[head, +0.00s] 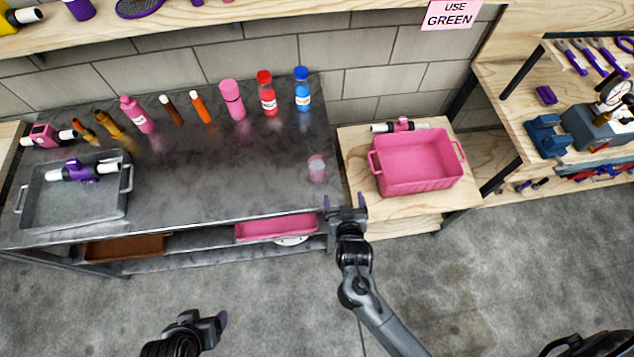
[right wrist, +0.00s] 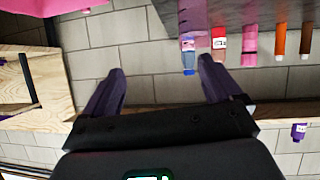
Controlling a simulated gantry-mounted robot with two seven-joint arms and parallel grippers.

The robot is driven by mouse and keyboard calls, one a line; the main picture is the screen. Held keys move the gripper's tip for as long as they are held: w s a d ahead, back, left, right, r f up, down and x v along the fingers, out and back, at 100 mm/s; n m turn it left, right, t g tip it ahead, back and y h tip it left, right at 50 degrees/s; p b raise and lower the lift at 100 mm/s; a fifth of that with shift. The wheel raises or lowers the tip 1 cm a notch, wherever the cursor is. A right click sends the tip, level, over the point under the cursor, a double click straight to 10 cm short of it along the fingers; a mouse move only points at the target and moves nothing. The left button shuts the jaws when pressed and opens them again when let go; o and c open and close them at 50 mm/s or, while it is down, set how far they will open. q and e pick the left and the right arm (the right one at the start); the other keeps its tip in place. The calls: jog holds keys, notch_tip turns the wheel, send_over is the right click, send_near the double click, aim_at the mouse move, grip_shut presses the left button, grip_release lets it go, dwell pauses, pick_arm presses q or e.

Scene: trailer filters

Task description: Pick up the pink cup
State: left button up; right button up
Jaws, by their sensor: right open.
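The pink cup (head: 317,169) is small and translucent. It stands on the grey metal table (head: 240,180) near its right end in the head view. In the right wrist view, a pink translucent shape at the top edge looks like the cup (right wrist: 191,15), partly cut off. My right gripper (head: 344,203) is open and empty, just in front of the table's right front corner and apart from the cup. Its two fingers (right wrist: 161,72) stand wide apart in the right wrist view. My left gripper (head: 205,325) is low over the floor, and its opening is unclear.
Several bottles (head: 232,100) stand along the back of the table. A grey tray (head: 75,215) with a purple-and-white filter part (head: 80,172) is at left. A pink bin (head: 420,190) stands on a wooden stand to the right. The table around the cup is clear.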

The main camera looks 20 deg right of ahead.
jog(key=b, duration=0.4)
send_near(318, 179)
jog(key=s+d, duration=0.2)
jog(key=s, duration=0.1)
jog(key=w+b, duration=0.1)
jog(key=w+a+b, duration=0.1)
jog(key=w+b, duration=0.1)
jog(key=shift+a+f+m+t, duration=0.3)
jog(key=shift+f, duration=0.1)
jog(key=shift+w+d+b, duration=0.1)
jog(key=shift+w+b, duration=0.2)
jog(key=shift+b, duration=0.2)
jog(key=b+x, duration=0.1)
jog(key=x, duration=0.4)
jog(key=shift+w+r, duration=0.1)
jog(key=shift+w, duration=0.1)
jog(key=shift+w+f, duration=0.25)
jog(key=shift+w, duration=0.1)
jog(key=shift+b+x, duration=0.55)
jog(key=shift+x, duration=1.6)
pick_arm(q)
notch_tip(318, 179, down, 12)
jog(key=shift+w+a+f, duration=0.15)
jog(key=shift+w+f, duration=0.05)
jog(key=shift+f, duration=0.05)
pick_arm(e)
jog(key=shift+c, duration=0.2)
